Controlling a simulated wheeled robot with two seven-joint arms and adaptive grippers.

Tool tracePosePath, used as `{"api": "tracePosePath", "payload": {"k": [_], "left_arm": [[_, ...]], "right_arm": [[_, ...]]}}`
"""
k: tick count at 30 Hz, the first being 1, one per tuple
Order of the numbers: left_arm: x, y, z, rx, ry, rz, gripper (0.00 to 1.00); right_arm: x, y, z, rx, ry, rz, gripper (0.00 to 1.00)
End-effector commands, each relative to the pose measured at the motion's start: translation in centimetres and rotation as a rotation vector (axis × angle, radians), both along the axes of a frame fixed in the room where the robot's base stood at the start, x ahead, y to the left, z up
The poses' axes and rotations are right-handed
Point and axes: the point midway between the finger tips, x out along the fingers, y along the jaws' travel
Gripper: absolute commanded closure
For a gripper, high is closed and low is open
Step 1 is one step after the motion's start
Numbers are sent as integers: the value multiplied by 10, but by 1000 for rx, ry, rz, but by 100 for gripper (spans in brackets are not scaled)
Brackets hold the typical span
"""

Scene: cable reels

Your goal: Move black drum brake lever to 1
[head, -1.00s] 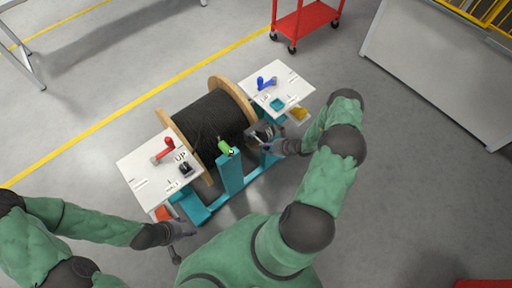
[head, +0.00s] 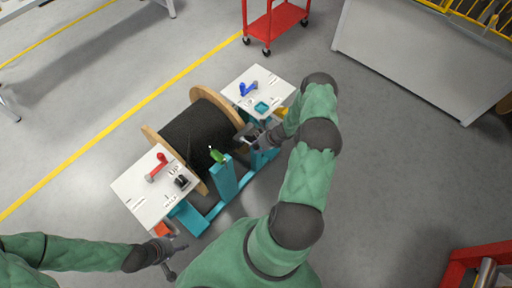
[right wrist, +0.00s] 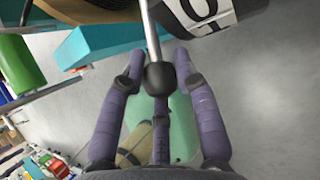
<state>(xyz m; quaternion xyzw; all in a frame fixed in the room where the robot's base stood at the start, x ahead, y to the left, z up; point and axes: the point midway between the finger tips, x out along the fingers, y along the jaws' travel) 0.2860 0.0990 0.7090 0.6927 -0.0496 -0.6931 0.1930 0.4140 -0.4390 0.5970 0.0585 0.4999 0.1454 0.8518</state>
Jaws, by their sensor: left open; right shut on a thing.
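The black drum (head: 190,140) lies on its side between wooden flanges in a teal stand. The brake lever shows in the right wrist view as a metal rod (right wrist: 151,32) with a dark round knob (right wrist: 160,77). My right gripper (right wrist: 160,70) is shut around the knob; in the head view it (head: 260,140) is at the drum's right side. A dark plate with a white label (right wrist: 203,12) bearing a "0" is beside the rod. No "1" is readable. My left gripper (head: 172,247) is open and empty, below the left white panel.
A white panel (head: 140,200) with a red lever (head: 157,167) is left of the drum. Another white panel (head: 268,85) with a blue lever (head: 247,89) is at the right. A green handle (head: 217,156) tops the teal post (head: 224,183). Grey floor surrounds the stand.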

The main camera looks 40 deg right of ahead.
Motion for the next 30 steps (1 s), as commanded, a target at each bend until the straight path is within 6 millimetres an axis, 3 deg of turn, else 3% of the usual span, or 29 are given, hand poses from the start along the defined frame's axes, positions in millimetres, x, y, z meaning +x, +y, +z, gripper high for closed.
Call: {"api": "tracePosePath", "payload": {"k": [7, 8, 9, 22, 30], "left_arm": [[0, 0, 0, 0, 0, 0, 44], [0, 0, 0, 0, 0, 0, 44], [0, 0, 0, 0, 0, 0, 44], [0, 0, 0, 0, -1, 0, 44], [0, 0, 0, 0, 0, 0, 44]], "right_arm": [[2, -1, 1, -1, -4, 0, 100], [2, -1, 1, -1, -4, 0, 66], [2, -1, 1, -1, -4, 0, 58], [-2, -2, 5, 0, -2, -1, 58], [-20, -16, 40, -2, -4, -2, 58]]}}
